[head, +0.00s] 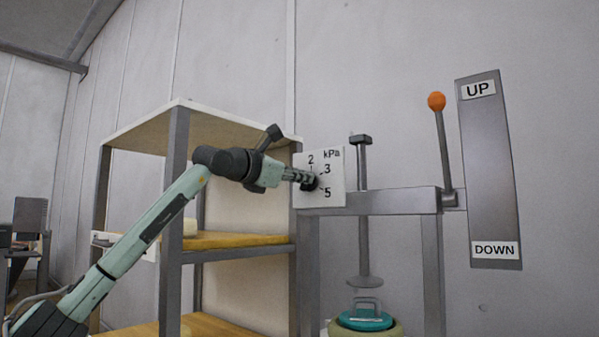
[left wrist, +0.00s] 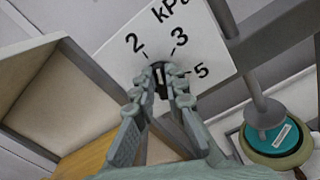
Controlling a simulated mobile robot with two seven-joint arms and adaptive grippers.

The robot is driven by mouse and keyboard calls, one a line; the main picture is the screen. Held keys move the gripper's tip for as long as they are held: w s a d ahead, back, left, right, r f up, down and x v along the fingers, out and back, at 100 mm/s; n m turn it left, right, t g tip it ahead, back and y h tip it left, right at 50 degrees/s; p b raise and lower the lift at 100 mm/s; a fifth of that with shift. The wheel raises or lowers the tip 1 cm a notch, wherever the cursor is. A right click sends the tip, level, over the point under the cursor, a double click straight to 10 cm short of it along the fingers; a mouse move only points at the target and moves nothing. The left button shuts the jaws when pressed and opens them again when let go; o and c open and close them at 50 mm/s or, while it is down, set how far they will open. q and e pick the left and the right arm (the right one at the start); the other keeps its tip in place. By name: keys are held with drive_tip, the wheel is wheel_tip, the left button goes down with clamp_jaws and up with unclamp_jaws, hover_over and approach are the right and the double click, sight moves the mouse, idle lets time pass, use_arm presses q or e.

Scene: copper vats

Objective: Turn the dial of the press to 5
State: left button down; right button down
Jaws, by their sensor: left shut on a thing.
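The press dial is a small black knob (head: 309,184) on a white square plate (head: 335,190) marked kPa, 2, 3 and 5. My left gripper (head: 307,180) reaches it from the left in the head view and covers much of it. In the left wrist view, the fingertips of my left gripper (left wrist: 161,76) close on both sides of the dark knob (left wrist: 159,66). The 2, 3 and 5 show around the knob there. I cannot tell which number the dial points to. My right gripper is in neither view.
A shelf unit (head: 174,225) stands left of the press frame (head: 390,201). An orange-tipped lever (head: 443,140) rises by the UP/DOWN plate (head: 490,180). Below the press plunger (head: 364,281) is a round vessel with a teal top (head: 364,320).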

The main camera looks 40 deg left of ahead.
use_arm(q)
drive_tip(key=shift+d+f+m+p, duration=0.1)
drive_tip(key=shift+f+m+p, duration=0.35)
drive_tip(key=shift+m, duration=2.7)
drive_tip(key=shift+d+f+m+p, duration=0.1)
drive_tip(key=shift+m+p, duration=0.6)
drive_tip(key=shift+m, duration=2.4)
drive_tip(key=shift+d+f+m+p, duration=0.1)
drive_tip(key=shift+f+m+p, duration=0.35)
drive_tip(key=shift+m, duration=2.7)
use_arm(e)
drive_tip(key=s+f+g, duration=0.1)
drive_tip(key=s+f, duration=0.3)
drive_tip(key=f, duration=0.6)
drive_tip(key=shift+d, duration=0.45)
use_arm(q)
drive_tip(key=shift+r+m, duration=0.1)
drive_tip(key=shift+m, duration=0.2)
drive_tip(key=c, duration=1.6)
unclamp_jaws()
drive_tip(key=shift+o, duration=0.2)
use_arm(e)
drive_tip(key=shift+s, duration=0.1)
